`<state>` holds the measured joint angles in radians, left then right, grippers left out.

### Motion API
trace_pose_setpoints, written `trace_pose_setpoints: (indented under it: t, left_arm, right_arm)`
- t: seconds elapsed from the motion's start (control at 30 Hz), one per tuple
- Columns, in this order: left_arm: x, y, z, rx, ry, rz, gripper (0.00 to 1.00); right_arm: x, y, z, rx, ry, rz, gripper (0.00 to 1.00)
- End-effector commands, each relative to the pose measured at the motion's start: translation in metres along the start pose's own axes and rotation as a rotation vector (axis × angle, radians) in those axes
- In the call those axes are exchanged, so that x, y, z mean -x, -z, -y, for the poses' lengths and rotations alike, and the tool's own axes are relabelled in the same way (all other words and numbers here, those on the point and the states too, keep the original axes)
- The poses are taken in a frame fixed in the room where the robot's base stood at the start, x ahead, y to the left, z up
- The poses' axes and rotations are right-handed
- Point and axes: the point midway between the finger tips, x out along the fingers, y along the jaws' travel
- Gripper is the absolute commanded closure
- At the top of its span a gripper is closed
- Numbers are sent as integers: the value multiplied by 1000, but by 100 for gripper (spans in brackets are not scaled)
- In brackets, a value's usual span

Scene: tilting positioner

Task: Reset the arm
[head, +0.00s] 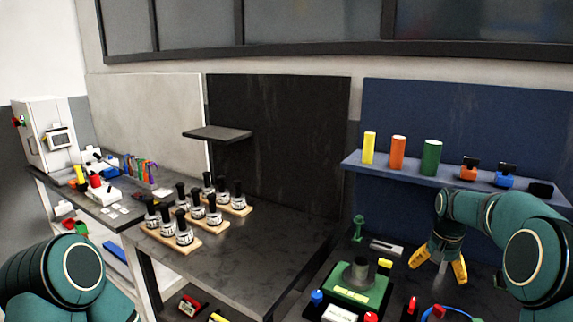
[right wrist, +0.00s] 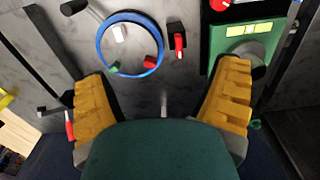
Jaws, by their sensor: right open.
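My right gripper (head: 439,267) is open and empty, its yellow fingers pointing down above the right-hand bench. It also shows in the right wrist view (right wrist: 162,78), with bare grey bench top between the spread fingers. A green-based device (head: 347,290) with a grey round part on top, which looks like the tilting positioner, stands left of the gripper and apart from it. The device also shows at the upper right of the right wrist view (right wrist: 240,45). Of my left arm only a green link shows at the lower left of the head view; its gripper is out of view.
A blue ring (right wrist: 103,40) with small red and white pieces lies on the bench. A red-handled clamp (right wrist: 179,44) is beside it. A blue shelf (head: 400,172) with yellow, orange and green cylinders is behind the gripper. Black-topped tool holders (head: 183,236) stand on the middle bench.

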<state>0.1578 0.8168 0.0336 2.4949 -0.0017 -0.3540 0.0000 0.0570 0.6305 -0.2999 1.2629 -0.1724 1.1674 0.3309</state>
Motion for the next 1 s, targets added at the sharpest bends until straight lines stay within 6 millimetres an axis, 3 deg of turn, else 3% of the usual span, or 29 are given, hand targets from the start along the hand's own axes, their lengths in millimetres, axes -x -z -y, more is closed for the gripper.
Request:
trace_pose_setpoints:
  t: [0.03, 0.17, 0.33, 0.47, 0.6, 0.7, 0.8, 0.9, 1.0]
  left_arm:
    - [-7, -1, 3, 0, 0, 0, 54]
    - [-19, -4, 7, 0, 2, 3, 54]
    - [-37, -6, 13, -1, 4, 4, 54]
    - [-54, -10, 20, -1, 6, 7, 54]
    - [-74, -14, 27, 0, 8, 9, 54]
    - [-89, -16, 32, 0, 10, 11, 54]
    - [-102, -19, 37, 0, 12, 13, 54]
    - [-110, -21, 40, -1, 14, 14, 54]
    - [-115, -22, 42, -1, 14, 15, 54]
  right_arm:
    - [-29, -8, 10, 26, 13, 11, 13]
    - [-86, -26, 30, 84, 55, 11, 13]
    - [-167, -67, 59, 164, 122, 11, 13]
    - [-237, -118, 81, 228, 185, 12, 13]
    - [-302, -187, 98, 287, 253, 7, 13]
    - [-340, -243, 104, 323, 296, 2, 13]
    - [-364, -294, 104, 353, 331, -8, 13]
    - [-376, -332, 100, 374, 355, -19, 13]
    - [-380, -356, 96, 388, 368, -28, 13]
